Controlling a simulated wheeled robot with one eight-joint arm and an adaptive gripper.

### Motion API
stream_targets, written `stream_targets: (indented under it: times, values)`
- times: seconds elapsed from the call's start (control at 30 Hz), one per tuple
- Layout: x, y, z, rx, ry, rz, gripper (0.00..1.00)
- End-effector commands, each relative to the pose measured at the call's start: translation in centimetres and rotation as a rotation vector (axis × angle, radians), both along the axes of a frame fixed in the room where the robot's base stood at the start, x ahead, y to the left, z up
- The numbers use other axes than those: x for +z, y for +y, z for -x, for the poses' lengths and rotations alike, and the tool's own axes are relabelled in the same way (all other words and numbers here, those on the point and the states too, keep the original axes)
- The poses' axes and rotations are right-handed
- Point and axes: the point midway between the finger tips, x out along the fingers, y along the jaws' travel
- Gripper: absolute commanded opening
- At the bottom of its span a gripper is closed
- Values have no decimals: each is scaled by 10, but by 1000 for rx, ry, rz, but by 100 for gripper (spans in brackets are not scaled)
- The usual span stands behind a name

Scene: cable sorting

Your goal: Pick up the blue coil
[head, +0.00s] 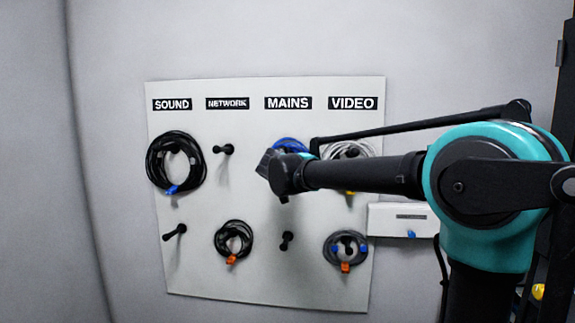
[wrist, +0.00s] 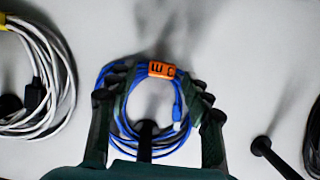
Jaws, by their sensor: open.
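The blue coil (head: 291,144) hangs under the MAINS label in the head view, mostly hidden behind my arm. In the wrist view the blue coil (wrist: 122,118) hangs around a dark peg (wrist: 146,130), with an orange tag (wrist: 161,70) at its top and a pale blue plug at its right. My gripper (wrist: 158,88) is open, with one finger at each side of the coil. I cannot tell whether the fingers touch it. In the head view my gripper (head: 268,166) is in front of the board, just below and left of the visible blue part.
The board (head: 200,290) also holds a large black coil (head: 153,171), a small black coil (head: 219,240), a grey coil (head: 329,258) and a white coil (wrist: 62,70) beside my gripper. An empty peg (wrist: 262,146) stands right of my gripper. A white box (head: 400,222) is at right.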

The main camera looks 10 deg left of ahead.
Motion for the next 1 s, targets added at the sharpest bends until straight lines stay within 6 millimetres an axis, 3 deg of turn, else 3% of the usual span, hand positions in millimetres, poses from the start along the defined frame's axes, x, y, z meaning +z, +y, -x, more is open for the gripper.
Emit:
stream_targets:
  times: [0.27, 0.67, 1.0]
  values:
    - [-2, 0, -5, 0, 0, 0, 49]
    - [-2, 0, -4, 0, 0, 0, 0]
    - [-1, 0, -4, 0, 0, 0, 0]
